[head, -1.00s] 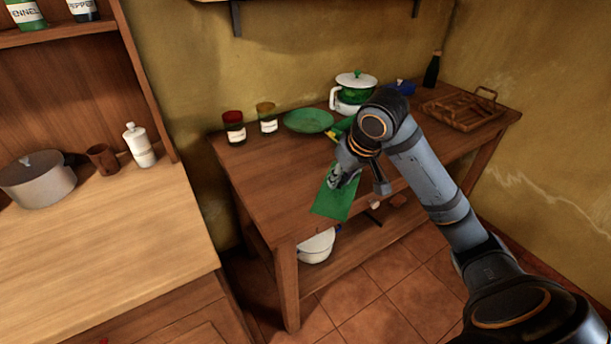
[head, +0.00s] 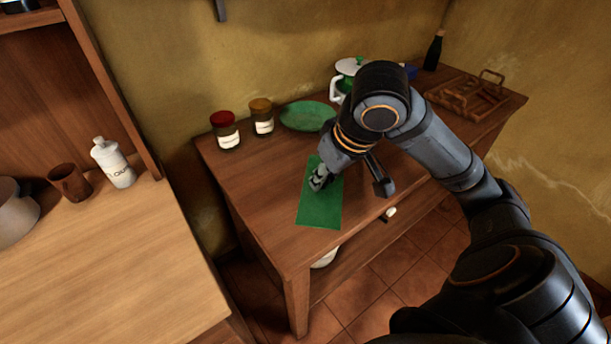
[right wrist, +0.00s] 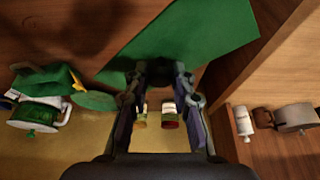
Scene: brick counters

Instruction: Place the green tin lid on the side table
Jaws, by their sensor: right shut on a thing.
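The green tin lid (head: 321,208) is a flat green rectangle over the front left part of the wooden side table (head: 262,200). My right gripper (head: 320,181) is shut on the lid near its left edge. In the right wrist view the lid (right wrist: 200,38) spreads out beyond the fingertips of my right gripper (right wrist: 159,74). I cannot tell whether the lid touches the tabletop or hangs just above it. My left gripper is not in view.
Behind the lid stand a red-topped jar (head: 225,130), a yellow-topped jar (head: 262,118) and a green plate (head: 307,116). A wooden rack (head: 468,95) and a dark bottle (head: 433,50) are at the far right. A counter (head: 110,255) stands at left.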

